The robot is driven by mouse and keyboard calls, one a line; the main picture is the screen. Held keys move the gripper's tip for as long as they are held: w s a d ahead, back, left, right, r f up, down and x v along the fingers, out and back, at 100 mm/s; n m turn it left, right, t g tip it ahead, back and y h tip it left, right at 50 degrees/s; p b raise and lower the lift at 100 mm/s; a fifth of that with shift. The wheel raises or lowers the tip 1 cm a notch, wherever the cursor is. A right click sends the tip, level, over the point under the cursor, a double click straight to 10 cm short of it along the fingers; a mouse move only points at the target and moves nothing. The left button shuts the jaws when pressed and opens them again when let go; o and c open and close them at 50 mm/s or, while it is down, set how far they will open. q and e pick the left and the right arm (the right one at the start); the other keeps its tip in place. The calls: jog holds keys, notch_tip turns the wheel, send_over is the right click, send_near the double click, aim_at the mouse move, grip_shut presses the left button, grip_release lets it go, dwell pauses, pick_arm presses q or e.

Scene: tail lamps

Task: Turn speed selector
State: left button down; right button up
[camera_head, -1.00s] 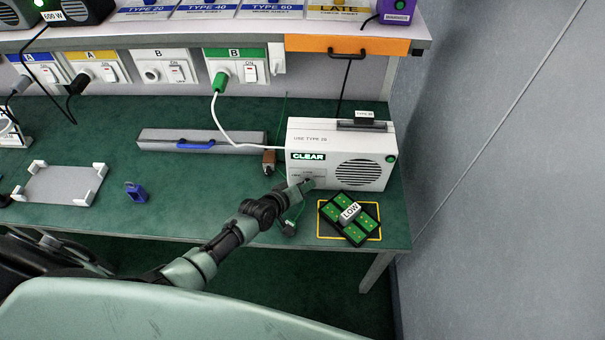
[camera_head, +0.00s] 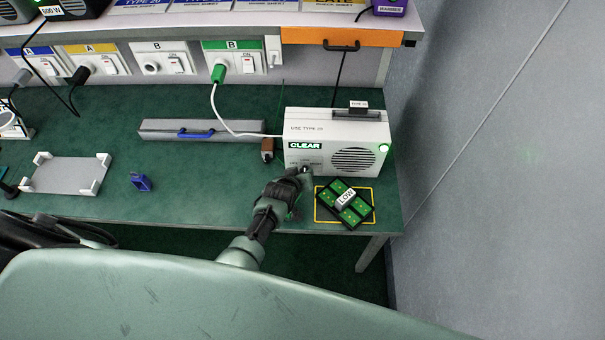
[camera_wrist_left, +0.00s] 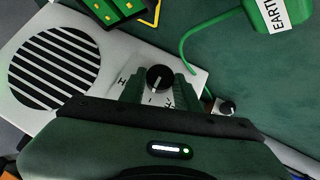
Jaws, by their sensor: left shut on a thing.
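The white box-shaped unit (camera_head: 335,126) stands at the right of the bench, with "USE TYPE 20" on top, a lit "CLEAR" display, a round grille and a bright green lamp at its right. My left gripper (camera_head: 304,171) is at its front, below the display. In the left wrist view the black selector knob (camera_wrist_left: 159,78), with a pale pointer line, sits between the fingers of my left gripper (camera_wrist_left: 158,88), which is shut on it. Partly hidden lettering lies beside the knob. My right gripper is not in view.
A green board marked "LOW" (camera_head: 345,203) lies in a yellow outline right of my left gripper. A white cord (camera_head: 228,125) reaches the unit's left side. A grey wall bounds the right.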

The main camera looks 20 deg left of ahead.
pick_arm(q)
jog(key=c, duration=1)
grip_release()
jog(key=shift+r, duration=0.1)
jog(key=shift+s+r, duration=0.4)
jog(key=shift+s, duration=0.2)
jog(key=v, duration=0.6)
jog(key=shift+r, duration=0.1)
